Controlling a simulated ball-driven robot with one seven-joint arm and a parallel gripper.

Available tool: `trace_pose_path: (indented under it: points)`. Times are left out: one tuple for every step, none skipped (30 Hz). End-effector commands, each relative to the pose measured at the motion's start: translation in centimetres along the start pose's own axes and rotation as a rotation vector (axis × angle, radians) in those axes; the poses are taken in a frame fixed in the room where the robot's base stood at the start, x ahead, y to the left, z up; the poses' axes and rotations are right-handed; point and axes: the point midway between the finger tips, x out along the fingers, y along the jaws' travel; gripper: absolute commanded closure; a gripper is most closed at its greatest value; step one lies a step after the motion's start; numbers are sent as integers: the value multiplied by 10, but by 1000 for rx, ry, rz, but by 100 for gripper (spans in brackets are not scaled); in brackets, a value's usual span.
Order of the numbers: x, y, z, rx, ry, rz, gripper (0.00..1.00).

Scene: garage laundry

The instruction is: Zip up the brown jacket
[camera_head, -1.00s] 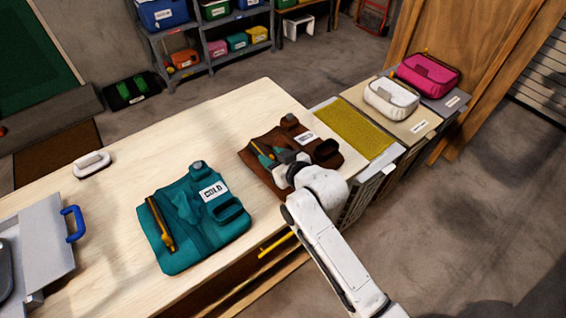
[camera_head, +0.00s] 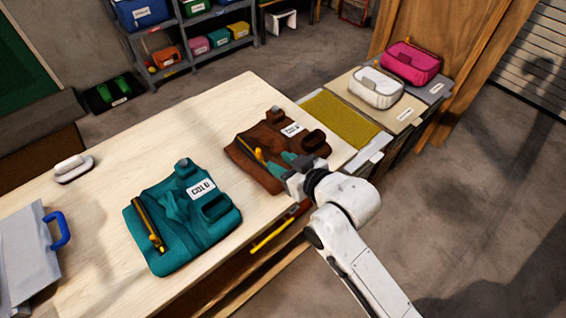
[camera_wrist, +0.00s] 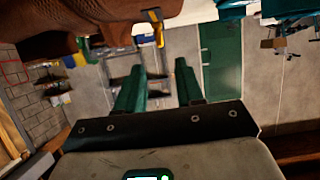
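The brown jacket (camera_head: 262,137) lies folded on the wooden table near its right end. A yellow zip strip (camera_head: 259,156) shows on its left part; how far it is closed cannot be told. My gripper (camera_wrist: 160,72) is open there, with nothing between the fingers, and apart from the yellow piece.
A teal jacket (camera_head: 180,235) labelled COLD lies to the left, with a yellow zip. A white soap-like block (camera_head: 73,168) and a grey case (camera_head: 25,262) with a blue handle are further left. Yellow mat (camera_head: 340,121) and pouches stand right. The table's back (camera_head: 215,115) is clear.

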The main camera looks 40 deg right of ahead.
Motion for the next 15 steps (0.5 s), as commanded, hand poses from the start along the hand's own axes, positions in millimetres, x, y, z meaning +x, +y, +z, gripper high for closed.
trace_pose_path:
  points:
    - [0, 0, 0, 5, 0, 0, 68]
    - [0, 0, 1, 14, 1, 0, 71]
    - [-1, 0, 2, 35, 2, 0, 75]
    - [-2, 0, 3, 61, 4, 0, 78]
    - [-4, 1, 5, 94, 6, 0, 81]
    - [-6, 1, 7, 152, 8, 0, 85]
    - [-9, 2, 10, 206, 11, 0, 88]
    - [-11, 2, 12, 266, 14, -1, 90]
    - [-15, 2, 15, 356, 19, -3, 94]
    - [-18, 2, 18, 428, 22, -5, 97]
    - [-22, 2, 20, 502, 26, -7, 100]
    - [-26, 3, 22, 603, 32, -10, 100]
    - [-29, 3, 24, 679, 36, -13, 100]
    - [-32, 3, 26, 754, 40, -16, 100]
    - [-37, 3, 28, 853, 44, -21, 100]
